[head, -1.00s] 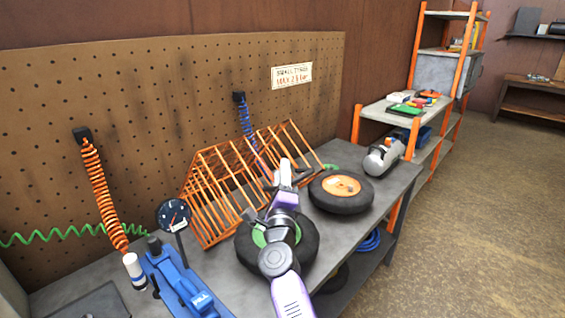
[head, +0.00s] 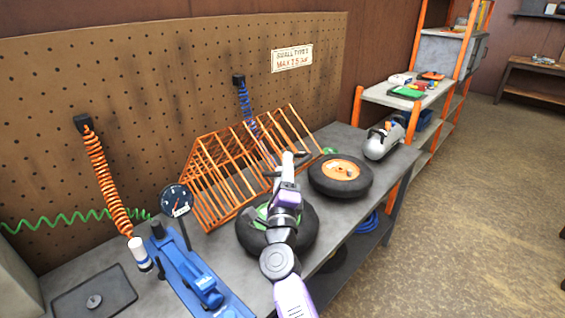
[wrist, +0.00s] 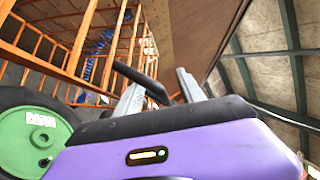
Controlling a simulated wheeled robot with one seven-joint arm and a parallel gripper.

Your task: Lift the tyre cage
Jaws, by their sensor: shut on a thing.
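The orange wire tyre cage (head: 205,185) stands on the bench against the pegboard, its bars sloping like an open frame. Its bars also fill the upper left of the wrist view (wrist: 75,50). My gripper (head: 287,165) is at the cage's front right side, above the green-hubbed tyre (head: 250,238). In the wrist view, my gripper (wrist: 160,88) is shut on a black bar (wrist: 140,80) that looks like the cage's handle. Where the bar joins the cage is not clear. The green-hubbed tyre also shows at the lower left there (wrist: 30,135).
An orange-hubbed tyre (head: 341,178) lies on the bench right of my gripper, with a silver tank (head: 384,140) beyond. A blue tool (head: 190,280) and a dial gauge (head: 176,201) stand at the left. Orange (head: 108,185) and blue (head: 247,115) coiled hoses hang on the pegboard.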

